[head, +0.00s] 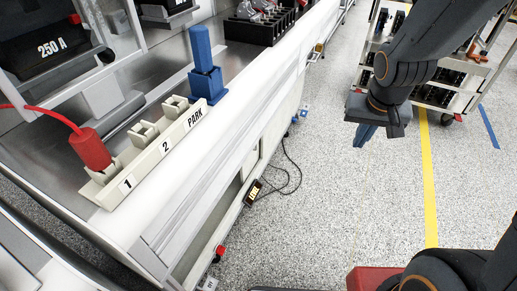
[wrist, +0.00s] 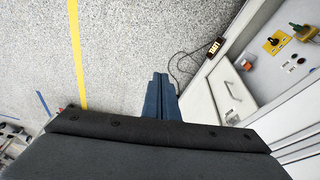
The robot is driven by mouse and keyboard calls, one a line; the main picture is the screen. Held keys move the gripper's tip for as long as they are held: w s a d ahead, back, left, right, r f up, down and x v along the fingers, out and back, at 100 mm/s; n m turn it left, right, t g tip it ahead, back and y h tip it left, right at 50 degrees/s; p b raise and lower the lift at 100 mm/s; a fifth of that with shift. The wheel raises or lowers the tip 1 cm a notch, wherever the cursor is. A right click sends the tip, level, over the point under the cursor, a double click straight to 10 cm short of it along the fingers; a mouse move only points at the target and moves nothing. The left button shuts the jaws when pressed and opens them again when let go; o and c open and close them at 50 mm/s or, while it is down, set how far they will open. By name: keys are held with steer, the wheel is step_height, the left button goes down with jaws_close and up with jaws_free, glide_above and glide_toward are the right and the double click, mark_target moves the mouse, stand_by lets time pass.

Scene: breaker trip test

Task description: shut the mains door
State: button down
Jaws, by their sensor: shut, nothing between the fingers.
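My gripper (head: 364,136) hangs over the open floor to the right of the bench in the head view. Its blue fingers (wrist: 160,85) are together and empty in the wrist view, touching nothing. A pale panel with a bar handle (wrist: 229,90) is at the right of the wrist view, apart from the fingertips; it looks like the mains door. Beside it is a grey surface with a yellow-plated switch (wrist: 276,42). I cannot tell exactly how far the door stands open. In the head view the bench's lower front is seen steeply, and the door's face is not clear.
A small lit box (head: 253,193) with a black cable is by the bench's lower front. The bench top holds a socket strip (head: 150,150) with red and blue plugs. A cart (head: 440,95) stands at the upper right. The floor between is clear.

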steer(key=w+a+f+m+t+y+b, duration=0.1)
steer(key=w+a+f+t+y+b, duration=0.15)
steer(key=w+f+b, duration=0.75)
steer(key=w+a+f+m+t+y+b, duration=0.15)
steer(key=w+a+f+t+b, duration=0.35)
steer(key=w, duration=0.9)
steer(key=w+a+f+m+g+y+b, duration=0.1)
steer(key=w+a+f+y+b, duration=0.1)
steer(key=a+f+y+b, duration=0.45)
steer(key=w+a+f+m+g+y+b, duration=0.1)
steer(key=a+f+y+b, duration=0.2)
steer(key=f+y+b, duration=0.45)
steer(key=a+h+b, duration=0.1)
steer(key=a+b, duration=0.7)
steer(key=a, duration=0.1)
steer(key=shift+w+a+f+g+h+b, duration=0.15)
steer(key=shift+w+a+g+h+b, duration=0.1)
steer(key=shift+g+h+b, duration=0.1)
steer(key=shift+n, duration=0.25)
